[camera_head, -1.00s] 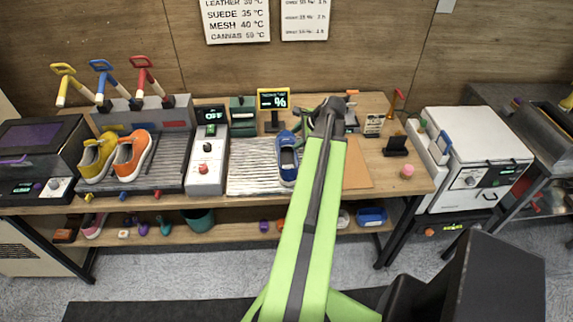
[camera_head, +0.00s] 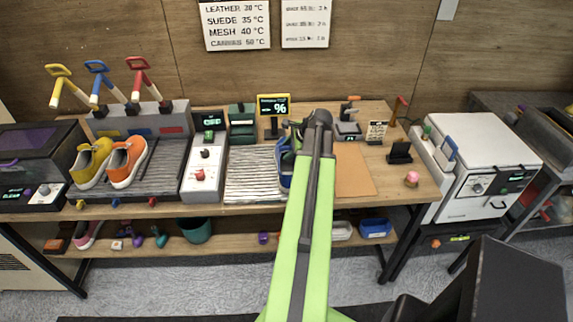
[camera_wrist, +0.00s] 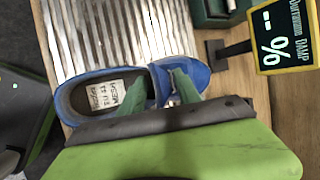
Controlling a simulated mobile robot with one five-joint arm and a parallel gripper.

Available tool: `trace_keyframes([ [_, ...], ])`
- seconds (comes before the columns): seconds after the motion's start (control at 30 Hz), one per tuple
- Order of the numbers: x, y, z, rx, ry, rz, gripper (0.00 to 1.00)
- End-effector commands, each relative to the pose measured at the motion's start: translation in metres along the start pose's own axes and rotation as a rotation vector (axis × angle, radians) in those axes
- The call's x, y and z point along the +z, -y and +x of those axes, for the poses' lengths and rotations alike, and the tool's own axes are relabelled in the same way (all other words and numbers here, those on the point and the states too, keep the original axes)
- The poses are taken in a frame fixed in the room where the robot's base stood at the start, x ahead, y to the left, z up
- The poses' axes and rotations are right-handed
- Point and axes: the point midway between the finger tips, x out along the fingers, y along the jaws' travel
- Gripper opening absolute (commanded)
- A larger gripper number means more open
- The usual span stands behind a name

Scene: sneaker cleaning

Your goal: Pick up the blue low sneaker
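The blue low sneaker (camera_head: 285,166) lies on the ribbed metal mat in the middle of the bench; in the head view my arm covers much of it. In the wrist view the sneaker (camera_wrist: 75,88) shows its open collar and a pale insole label with writing. My gripper (camera_wrist: 160,82) is over the sneaker, its two green fingers apart. One finger is at the shoe opening and the other by the front, with the blue upper between them. Whether the fingers touch the shoe is unclear. In the head view the fingertips are hidden.
The ribbed mat (camera_head: 252,172) lies under the shoe. A small black sign (camera_wrist: 282,38) with a percent display stands close by on the bench. Yellow and orange (camera_head: 128,161) sneakers stand on the left rack. An orange-brown board (camera_head: 352,172) lies to the right.

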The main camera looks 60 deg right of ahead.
Motion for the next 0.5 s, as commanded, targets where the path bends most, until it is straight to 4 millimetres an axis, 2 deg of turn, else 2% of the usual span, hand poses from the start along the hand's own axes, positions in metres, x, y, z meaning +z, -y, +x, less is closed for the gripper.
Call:
trace_keyframes([
  [0.03, -0.0001, 0.0000, -0.0002, 0.000, 0.000, 0.000, 0.31],
  [0.27, -0.0004, -0.0003, -0.0003, 0.001, 0.000, 0.000, 0.01],
  [0.5, -0.0007, -0.0005, -0.0004, 0.001, -0.001, 0.000, 0.00],
])
